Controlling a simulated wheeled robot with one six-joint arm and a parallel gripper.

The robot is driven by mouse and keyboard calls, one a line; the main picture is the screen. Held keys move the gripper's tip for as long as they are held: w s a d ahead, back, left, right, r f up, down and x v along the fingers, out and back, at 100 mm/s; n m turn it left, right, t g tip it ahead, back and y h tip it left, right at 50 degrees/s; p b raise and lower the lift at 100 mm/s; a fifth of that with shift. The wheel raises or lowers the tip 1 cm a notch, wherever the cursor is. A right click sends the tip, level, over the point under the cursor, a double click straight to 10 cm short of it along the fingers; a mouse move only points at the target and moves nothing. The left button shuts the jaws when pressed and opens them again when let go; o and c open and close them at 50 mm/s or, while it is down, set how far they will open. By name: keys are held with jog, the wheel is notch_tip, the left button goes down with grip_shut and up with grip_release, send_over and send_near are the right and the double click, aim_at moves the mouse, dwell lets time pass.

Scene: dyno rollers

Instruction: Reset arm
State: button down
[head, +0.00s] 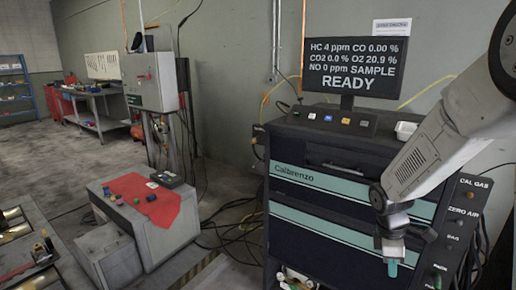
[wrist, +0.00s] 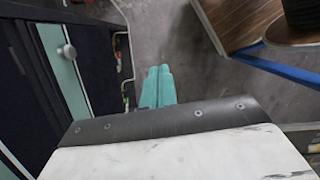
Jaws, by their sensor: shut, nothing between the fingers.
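My gripper (head: 392,268) hangs fingers down at the end of my arm, in front of the right side of the black Calibrenzo cabinet in the head view. Its teal fingers are together with nothing between them. In the wrist view the two teal fingers (wrist: 158,86) lie side by side, pointing at the grey floor. The cabinet's dark front (wrist: 28,80) with a teal strip and a round knob shows to their left. My arm comes in from the upper right of the head view and covers part of the cabinet.
A monitor (head: 350,68) reading READY stands on the Calibrenzo cabinet (head: 300,190). A low grey box (head: 165,235) with a red cloth (head: 135,187) and small items stands left. Cables lie on the floor between. A wooden surface (wrist: 245,20) with a blue edge shows at the wrist view's upper right.

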jog(key=s+a+r+m+t, duration=0.1)
jog(key=s+a+r+m, duration=0.2)
jog(key=s+r, duration=0.4)
jog(key=s+a+r+m+t+y, duration=0.1)
jog(key=s+a+r+m, duration=0.2)
jog(key=s+r+m, duration=0.2)
jog(key=s+a+r+m+y, duration=0.1)
jog(key=s+a+r+m, duration=0.2)
jog(key=s+r+m, duration=0.2)
jog(key=s+r, duration=0.3)
jog(key=s, duration=0.4)
jog(key=shift+r+t, duration=0.4)
